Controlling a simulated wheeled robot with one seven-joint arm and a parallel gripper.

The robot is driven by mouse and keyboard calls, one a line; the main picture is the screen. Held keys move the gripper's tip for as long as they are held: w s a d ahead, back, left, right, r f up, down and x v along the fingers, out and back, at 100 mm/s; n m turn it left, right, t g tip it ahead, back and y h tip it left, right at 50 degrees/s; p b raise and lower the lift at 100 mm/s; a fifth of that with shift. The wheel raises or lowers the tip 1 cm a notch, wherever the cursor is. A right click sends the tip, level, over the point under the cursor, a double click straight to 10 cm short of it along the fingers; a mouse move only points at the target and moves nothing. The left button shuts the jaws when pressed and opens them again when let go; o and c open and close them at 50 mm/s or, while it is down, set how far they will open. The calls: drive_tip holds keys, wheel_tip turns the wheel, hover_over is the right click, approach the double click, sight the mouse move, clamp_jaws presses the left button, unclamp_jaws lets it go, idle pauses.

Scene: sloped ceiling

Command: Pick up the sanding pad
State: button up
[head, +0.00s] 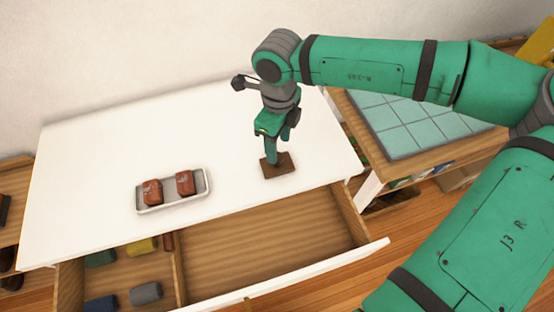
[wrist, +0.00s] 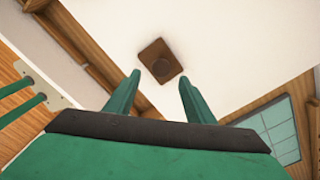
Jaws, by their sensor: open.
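The sanding pad appears to be the flat brown square block (head: 286,166) on the white table, right of the middle in the head view.
A white tray (head: 146,209) with two reddish-brown items stands left on the white table (head: 90,150). An open drawer (head: 270,245) below the front edge holds several rolled cloths at its left. A side table with a tiled top (head: 410,125) stands right. The tabletop around the pad is clear.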

drive_tip(key=shift+w+a+f, duration=0.1)
drive_tip(key=shift+f, duration=1.65)
drive_tip(key=shift+w+a+f, duration=0.1)
drive_tip(key=shift+f, duration=1.65)
drive_tip(key=c, duration=1.1)
